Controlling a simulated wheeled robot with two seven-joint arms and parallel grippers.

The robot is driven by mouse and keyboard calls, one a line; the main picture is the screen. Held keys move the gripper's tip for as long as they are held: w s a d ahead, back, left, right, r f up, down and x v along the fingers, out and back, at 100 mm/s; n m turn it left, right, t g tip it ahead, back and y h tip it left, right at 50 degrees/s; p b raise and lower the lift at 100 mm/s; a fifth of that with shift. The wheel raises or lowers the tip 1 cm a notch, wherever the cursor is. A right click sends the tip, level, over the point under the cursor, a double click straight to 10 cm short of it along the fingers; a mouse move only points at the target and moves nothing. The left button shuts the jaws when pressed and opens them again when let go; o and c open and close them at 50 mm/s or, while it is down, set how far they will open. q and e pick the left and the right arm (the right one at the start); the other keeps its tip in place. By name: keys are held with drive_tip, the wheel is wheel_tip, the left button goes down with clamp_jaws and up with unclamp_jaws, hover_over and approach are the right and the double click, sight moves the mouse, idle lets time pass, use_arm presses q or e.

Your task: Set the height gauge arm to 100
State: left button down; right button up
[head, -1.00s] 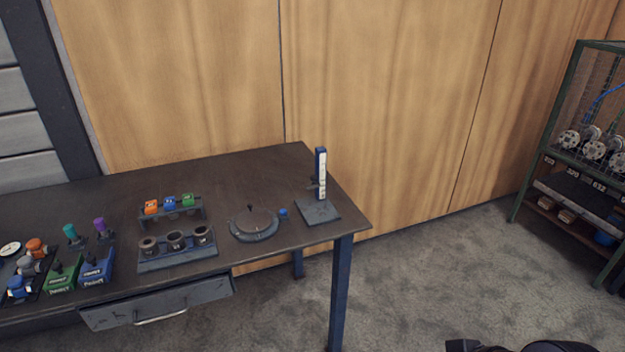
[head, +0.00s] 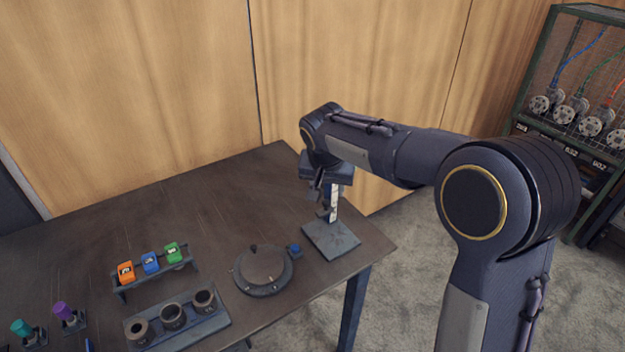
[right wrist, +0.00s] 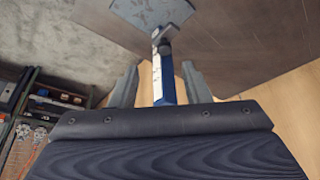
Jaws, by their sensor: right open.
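The height gauge (head: 333,205) stands upright on its square grey base (head: 331,240) near the right end of the workbench. It has a white scale face and a blue side. Its dark sliding arm (head: 322,214) sits low on the column; the reading is too small to tell. My right gripper (head: 323,192) is over the gauge, pointing down, and hides the column's top. In the right wrist view, its two fingers (right wrist: 158,88) are open on either side of the gauge column (right wrist: 162,75), with gaps visible. The slider (right wrist: 165,36) lies beyond the fingertips, towards the base. My left gripper is not in view.
A round rotary dial (head: 263,271) with a blue knob stands left of the gauge. Orange, blue and green blocks (head: 150,263) sit on a rack behind a holder (head: 178,318) with cups. A shelf (head: 575,110) stands at the right. The bench's back is clear.

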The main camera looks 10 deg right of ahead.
sight(326, 201)
drive_tip(key=x, duration=0.5)
drive_tip(key=w+p+x, duration=0.1)
drive_tip(key=x, duration=0.2)
drive_tip(key=shift+a+r, duration=0.1)
drive_tip(key=shift+a, duration=0.1)
drive_tip(key=shift+s, duration=0.1)
drive_tip(key=shift+c, duration=0.4)
clamp_jaws()
